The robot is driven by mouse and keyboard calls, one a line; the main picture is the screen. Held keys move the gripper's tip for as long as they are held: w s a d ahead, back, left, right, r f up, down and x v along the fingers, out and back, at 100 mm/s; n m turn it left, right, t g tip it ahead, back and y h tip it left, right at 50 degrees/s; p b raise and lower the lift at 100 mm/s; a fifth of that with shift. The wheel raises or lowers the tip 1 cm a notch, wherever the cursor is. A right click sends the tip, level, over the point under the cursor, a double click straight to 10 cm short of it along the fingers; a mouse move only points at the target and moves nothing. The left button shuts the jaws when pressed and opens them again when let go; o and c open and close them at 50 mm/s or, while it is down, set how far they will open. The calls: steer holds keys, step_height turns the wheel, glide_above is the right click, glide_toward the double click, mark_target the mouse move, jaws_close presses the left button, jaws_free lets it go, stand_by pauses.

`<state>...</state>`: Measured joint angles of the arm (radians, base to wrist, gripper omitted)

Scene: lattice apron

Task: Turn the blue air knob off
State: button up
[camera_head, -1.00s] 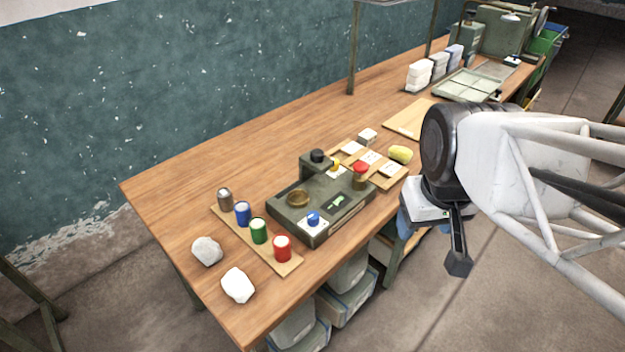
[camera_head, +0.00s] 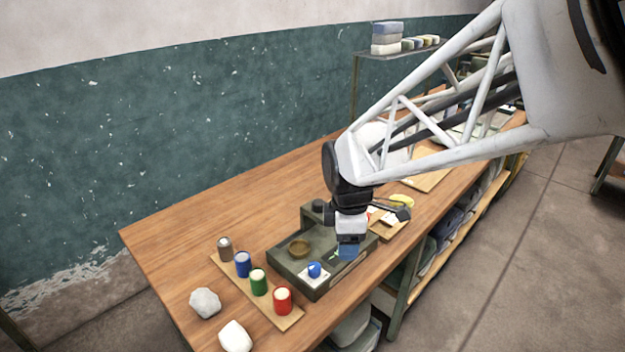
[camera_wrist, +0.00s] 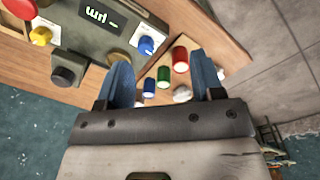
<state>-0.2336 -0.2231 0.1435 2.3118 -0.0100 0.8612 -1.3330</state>
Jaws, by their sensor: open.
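The blue air knob (camera_head: 314,270) sits on a white plate at the front left corner of the dark green control box (camera_head: 290,273). In the wrist view the knob (camera_wrist: 146,46) shows clear, just beyond the left finger, with a pale mark on it. My gripper (camera_head: 348,252) hangs over the right part of the box, up and to the right of the knob in the head view. In the wrist view its blue fingers (camera_wrist: 160,62) are apart with nothing held between them. They look clear of the knob.
Pale rocks (camera_head: 205,303) lie at the left.

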mark_target(314, 265)
steer(key=w+a+f+n, duration=0.1)
steer(key=a+n, duration=0.1)
steer(key=w+a+f+n, duration=0.4)
steer(key=n, duration=0.1)
steer(key=shift+a+f+g, duration=0.25)
steer(key=shift+a+g, duration=0.05)
steer(key=shift+g, duration=0.1)
steer(key=shift+f, duration=0.15)
steer(key=shift+d+f, duration=0.1)
steer(key=shift+f, duration=3.65)
steer(key=c, duration=0.9)
